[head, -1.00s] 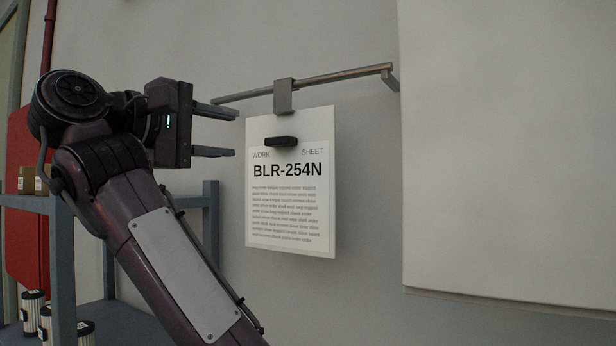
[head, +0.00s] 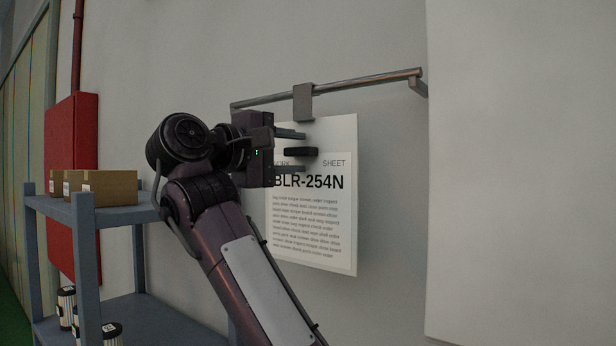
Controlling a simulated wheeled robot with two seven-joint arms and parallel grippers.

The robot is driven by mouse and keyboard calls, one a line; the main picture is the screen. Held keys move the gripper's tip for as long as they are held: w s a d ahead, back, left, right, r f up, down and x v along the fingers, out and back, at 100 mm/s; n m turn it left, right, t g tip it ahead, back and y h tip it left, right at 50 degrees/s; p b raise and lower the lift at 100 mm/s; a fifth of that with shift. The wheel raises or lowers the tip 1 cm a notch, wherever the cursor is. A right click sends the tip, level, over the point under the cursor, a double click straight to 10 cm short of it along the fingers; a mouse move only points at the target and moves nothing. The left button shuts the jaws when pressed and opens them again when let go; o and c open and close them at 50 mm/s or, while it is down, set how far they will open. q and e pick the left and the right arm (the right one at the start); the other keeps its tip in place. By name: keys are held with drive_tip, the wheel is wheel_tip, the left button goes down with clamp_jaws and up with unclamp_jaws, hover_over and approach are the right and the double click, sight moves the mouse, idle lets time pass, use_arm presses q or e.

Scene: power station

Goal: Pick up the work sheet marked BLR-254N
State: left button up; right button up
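The work sheet marked BLR-254N (head: 312,225) is a white board hanging upright from a clip (head: 303,102) on a wall rail (head: 360,83). A small black handle (head: 301,152) sticks out near its top. My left gripper (head: 298,151) is in front of the sheet's upper left part. Its two fingers are apart, one above and one below the handle's level, with a gap to the handle on both sides. The gripper hides part of the word WORK and the sheet's left edge. My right gripper is not in view.
A blue-grey shelf (head: 87,265) stands at the left with cardboard boxes (head: 108,187) on top and several cans (head: 68,305) lower down. A red cabinet (head: 75,190) is on the wall behind it. A large pale panel (head: 520,170) fills the right side.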

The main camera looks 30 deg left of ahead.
use_arm(q)
drive_tip(key=shift+s, duration=0.1)
drive_tip(key=shift+s+a, duration=0.1)
drive_tip(key=shift+s, duration=0.05)
drive_tip(key=c, duration=0.3)
clamp_jaws()
drive_tip(key=shift+r, duration=0.15)
